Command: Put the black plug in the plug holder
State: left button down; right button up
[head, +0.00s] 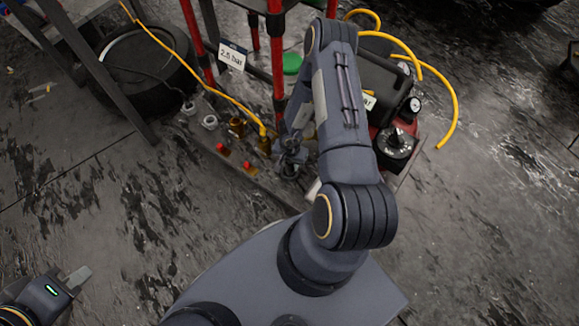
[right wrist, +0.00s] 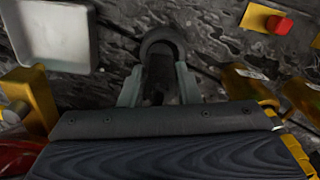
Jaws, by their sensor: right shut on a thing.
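My right gripper (head: 291,158) reaches down over the low bench at the red-legged stand, partly hidden by my arm. In the right wrist view its two grey fingers (right wrist: 160,88) are shut on a dark, rounded thing, which looks like the black plug (right wrist: 162,46). The plug shows between and just beyond the fingertips. In the head view I cannot make the plug out clearly. I cannot tell for sure which fitting is the plug holder. My left gripper (head: 76,280) is at the lower left, far from the bench; its finger opening is not clear.
Brass fittings (head: 236,127), red-topped ones (head: 222,149) and pale round ones (head: 209,122) stand on the bench. A white square dish (right wrist: 55,35) shows at the upper left of the wrist view. A yellow hose (head: 440,90) curves right. A tyre (head: 145,70) lies upper left.

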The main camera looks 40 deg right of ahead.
aim_at(290, 167)
jog(key=shift+w+f, duration=0.25)
jog(key=shift+f, duration=0.05)
notch_tip(290, 167, down, 3)
jog(key=shift+f+b, duration=0.15)
jog(key=shift+b, duration=0.7)
jog(key=o, duration=1)
